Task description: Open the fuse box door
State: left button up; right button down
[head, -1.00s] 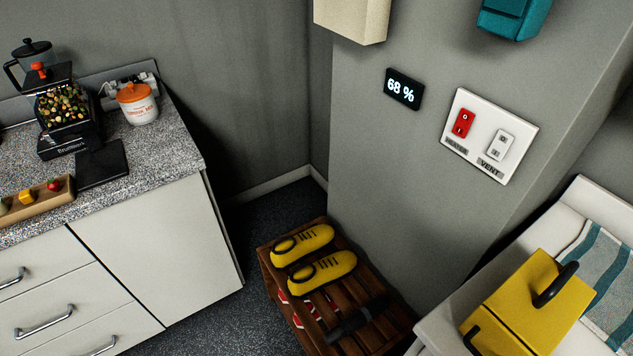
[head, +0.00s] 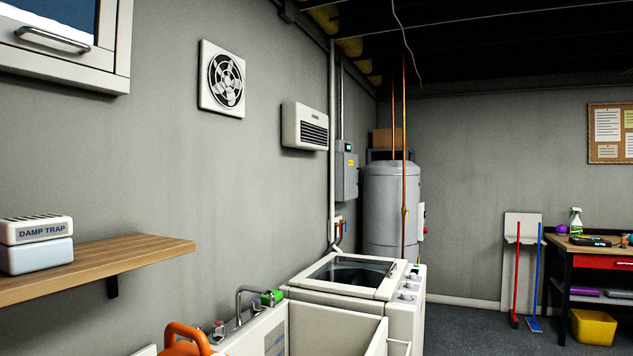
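A grey metal box (head: 346,172) hangs on the left wall, towards the far corner. It has a small yellow label and a conduit running up from it, and it looks like the fuse box. Its front is seen at a steep angle and its door appears shut; no handle can be made out at this size. Neither of my grippers is in view.
A top-loading washer (head: 405,315) and a sink unit (head: 338,331) stand along the left wall, before the box. A water heater (head: 391,205) stands right of it. A wooden shelf (head: 105,264) juts out at left. Floor (head: 455,325) is clear right of the washer.

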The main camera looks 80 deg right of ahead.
aim_at(351, 184)
jog(key=z, duration=3.05)
jog(key=i+l+z, duration=0.45)
jog(key=i+l, duration=0.25)
jog(key=i+l+z, duration=0.15)
jog(key=i+l, duration=0.15)
jog(key=i, duration=0.7)
jog(key=i+l+z, duration=0.1)
jog(key=i, duration=0.9)
jog(key=i+l+z, duration=0.15)
jog(key=i, duration=0.9)
jog(key=i+u, duration=0.15)
jog(key=i, duration=0.7)
jog(key=i+l+u, duration=0.15)
jog(key=i, duration=0.65)
jog(key=i+u, duration=0.75)
jog(key=i+l+u, duration=0.2)
jog(key=i+u, duration=0.15)
